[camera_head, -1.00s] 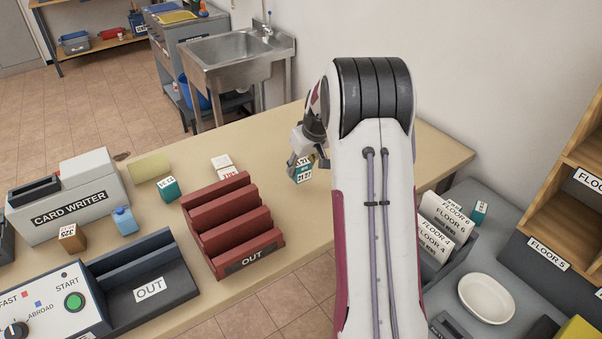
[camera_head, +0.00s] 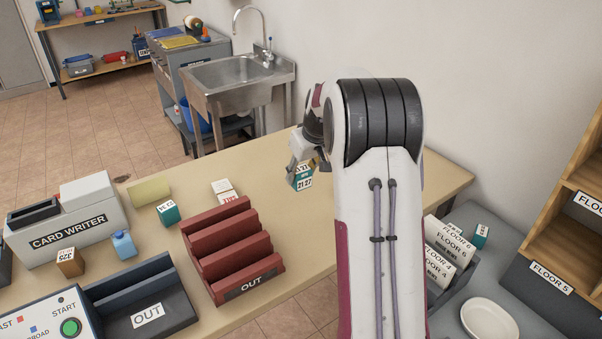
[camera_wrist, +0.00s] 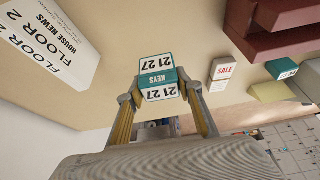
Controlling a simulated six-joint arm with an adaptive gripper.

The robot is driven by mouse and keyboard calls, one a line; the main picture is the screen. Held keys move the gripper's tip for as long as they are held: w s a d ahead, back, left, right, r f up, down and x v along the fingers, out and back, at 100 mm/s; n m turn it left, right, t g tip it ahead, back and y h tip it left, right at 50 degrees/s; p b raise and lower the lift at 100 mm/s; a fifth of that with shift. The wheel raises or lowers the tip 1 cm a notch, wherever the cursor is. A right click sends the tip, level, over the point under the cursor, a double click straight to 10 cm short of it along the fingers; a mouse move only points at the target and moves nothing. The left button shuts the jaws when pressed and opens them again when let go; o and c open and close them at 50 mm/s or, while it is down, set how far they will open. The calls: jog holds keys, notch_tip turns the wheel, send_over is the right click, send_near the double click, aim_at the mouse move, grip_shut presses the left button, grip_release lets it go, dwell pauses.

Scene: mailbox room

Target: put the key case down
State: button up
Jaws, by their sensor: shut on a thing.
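The key case (camera_head: 302,184) is a small teal and white box marked "21 27". It also shows in the wrist view (camera_wrist: 158,75), where "KEYS" can be read on its teal side. My gripper (camera_head: 305,163) is shut on it; in the wrist view my gripper's (camera_wrist: 162,92) two fingers hold its opposite sides. The case is over the far right part of the beige table (camera_head: 390,180). I cannot tell whether it touches the tabletop. My arm hides the area just right of it.
A red rack marked OUT (camera_head: 235,250) stands left of the case, with white SALE boxes (camera_head: 224,190) behind it. A teal case (camera_head: 168,213) and yellow block (camera_head: 149,191) lie further left. A FLOOR 2 carton (camera_wrist: 50,40) shows in the wrist view. Bare table surrounds the case.

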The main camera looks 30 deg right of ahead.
aim_at(299, 166)
dwell(0.4)
jog(key=shift+r, duration=1.75)
jog(key=shift+d+r, duration=0.1)
jog(key=shift+r, duration=0.8)
jog(key=s+d+f+m+g+h, duration=0.1)
jog(key=s+d+m+h, duration=0.1)
jog(key=s+d+m, duration=0.65)
jog(key=s+d+m+g+h, duration=0.2)
jog(key=s+d+m, duration=0.2)
jog(key=s+d, duration=0.95)
jog(key=s+d+m+g+y, duration=0.15)
jog(key=s+m, duration=0.55)
jog(key=s, duration=1.1)
jog(key=s+d+m+g+h, duration=0.1)
jog(key=s+m+g, duration=0.4)
jog(key=s, duration=1.3)
notch_tip(299, 166, down, 17)
jog(key=m+t, duration=0.1)
jog(key=m, duration=0.1)
jog(key=shift+t, duration=0.35)
